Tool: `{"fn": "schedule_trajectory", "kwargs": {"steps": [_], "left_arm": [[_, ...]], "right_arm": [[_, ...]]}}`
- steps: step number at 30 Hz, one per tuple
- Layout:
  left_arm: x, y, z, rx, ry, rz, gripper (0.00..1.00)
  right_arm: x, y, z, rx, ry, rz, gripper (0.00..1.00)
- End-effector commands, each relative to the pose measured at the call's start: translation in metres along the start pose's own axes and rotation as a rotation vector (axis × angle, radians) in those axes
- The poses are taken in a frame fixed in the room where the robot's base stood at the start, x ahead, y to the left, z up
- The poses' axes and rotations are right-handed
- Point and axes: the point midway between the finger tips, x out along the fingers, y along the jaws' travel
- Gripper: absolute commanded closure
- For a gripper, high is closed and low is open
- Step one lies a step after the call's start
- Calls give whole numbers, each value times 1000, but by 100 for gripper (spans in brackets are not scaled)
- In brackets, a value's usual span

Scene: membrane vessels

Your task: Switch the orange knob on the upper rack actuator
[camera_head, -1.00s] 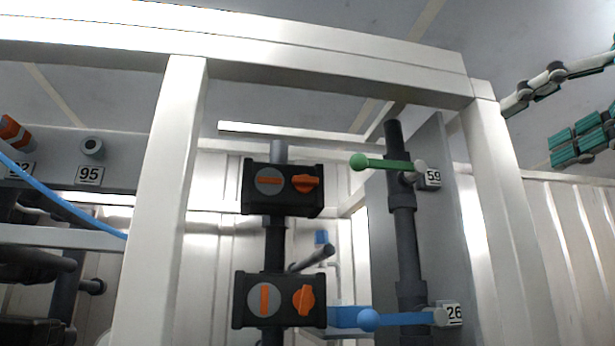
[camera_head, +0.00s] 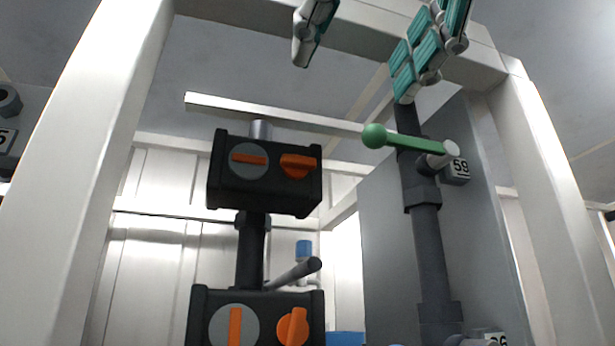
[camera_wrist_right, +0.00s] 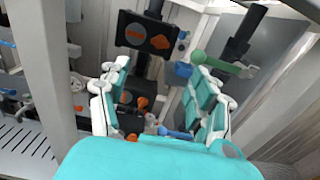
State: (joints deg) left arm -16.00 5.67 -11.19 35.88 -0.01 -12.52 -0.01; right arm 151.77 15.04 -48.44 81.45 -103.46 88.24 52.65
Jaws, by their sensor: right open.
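The upper rack actuator (camera_head: 265,196) is a black box on a dark vertical pipe. Its orange knob (camera_head: 298,166) lies sideways, right of a grey disc with a level orange bar (camera_head: 249,159). In the right wrist view the knob (camera_wrist_right: 160,42) shows beyond my fingers, near the top. My right gripper (camera_head: 353,80) is open and empty, its teal-padded fingers at the top of the head view, above and right of the actuator, apart from it. In the wrist view both fingers of the gripper (camera_wrist_right: 160,75) show spread. My left gripper is not in view.
A lower actuator (camera_head: 260,300) has an upright orange knob (camera_head: 293,327). A green lever (camera_head: 405,140) labelled 59 juts from the right pipe (camera_head: 427,240). White frame posts (camera_head: 95,150) and (camera_head: 545,200) flank the opening, with a beam on top. A grey rod (camera_head: 293,273) sticks out between the actuators.

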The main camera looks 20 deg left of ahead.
Motion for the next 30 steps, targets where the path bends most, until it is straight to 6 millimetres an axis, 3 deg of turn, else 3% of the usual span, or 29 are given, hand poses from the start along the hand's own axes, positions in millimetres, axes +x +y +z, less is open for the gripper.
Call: {"fn": "schedule_trajectory", "kwargs": {"steps": [9, 14, 18, 22, 30], "left_arm": [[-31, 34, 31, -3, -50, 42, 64], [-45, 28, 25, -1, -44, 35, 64], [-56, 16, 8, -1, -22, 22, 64], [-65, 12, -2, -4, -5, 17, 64], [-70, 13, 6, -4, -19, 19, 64]], "right_arm": [[66, -1, 4, 1, 6, 0, 37], [101, 0, 4, 0, 6, 1, 37], [128, 0, 4, 0, 4, 2, 37], [148, 0, 3, 0, 3, 1, 37], [163, 0, 0, 1, 1, 2, 37]]}}
